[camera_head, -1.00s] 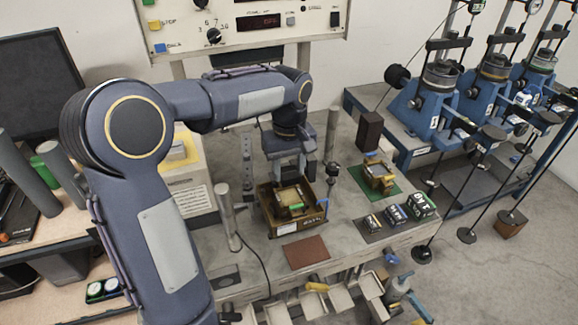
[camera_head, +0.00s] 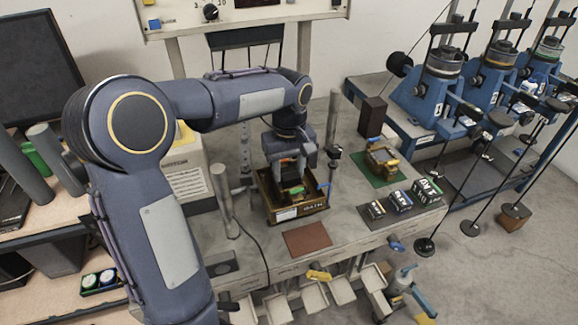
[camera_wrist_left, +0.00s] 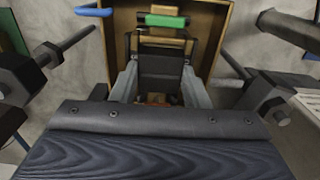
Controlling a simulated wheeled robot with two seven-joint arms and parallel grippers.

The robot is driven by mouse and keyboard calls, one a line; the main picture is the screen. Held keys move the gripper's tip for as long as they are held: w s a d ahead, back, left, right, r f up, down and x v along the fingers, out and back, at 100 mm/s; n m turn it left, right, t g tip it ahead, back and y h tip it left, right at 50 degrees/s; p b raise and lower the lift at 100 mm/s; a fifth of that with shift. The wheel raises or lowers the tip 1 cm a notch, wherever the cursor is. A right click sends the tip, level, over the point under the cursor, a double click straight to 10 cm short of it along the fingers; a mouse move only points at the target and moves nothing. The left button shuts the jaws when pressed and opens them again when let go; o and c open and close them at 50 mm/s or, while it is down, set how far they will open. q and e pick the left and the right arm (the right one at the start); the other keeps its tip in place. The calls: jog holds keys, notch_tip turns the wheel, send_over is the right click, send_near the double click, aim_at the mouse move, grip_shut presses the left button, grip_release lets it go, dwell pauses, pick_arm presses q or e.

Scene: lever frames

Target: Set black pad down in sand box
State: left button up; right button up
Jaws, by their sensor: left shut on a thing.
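The sand box (camera_head: 314,208) is a brown open box with a white label on its front, standing on the grey bench. Its brown wall also shows in the left wrist view (camera_wrist_left: 221,35). My left gripper (camera_head: 292,180) reaches down over the box, its fingertips at or inside the opening. In the left wrist view my left gripper (camera_wrist_left: 160,88) is shut on the black pad (camera_wrist_left: 162,72), a dark flat piece between its fingers. Whether the pad touches the box floor cannot be told. My right gripper is out of view.
A green block (camera_wrist_left: 166,20) is at the box's far side in the wrist view. A brown mat (camera_head: 308,240) lies in front of the box. A metal post (camera_head: 224,200) stands left. Small labelled blocks (camera_head: 400,201) and a green mat (camera_head: 372,178) are right.

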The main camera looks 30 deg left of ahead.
pick_arm(q)
jog(key=shift+f, duration=0.15)
jog(key=o, duration=1.3)
jog(key=shift+o, duration=0.2)
notch_tip(320, 180, up, 8)
jog(key=shift+f, duration=0.1)
jog(key=shift+s, duration=0.1)
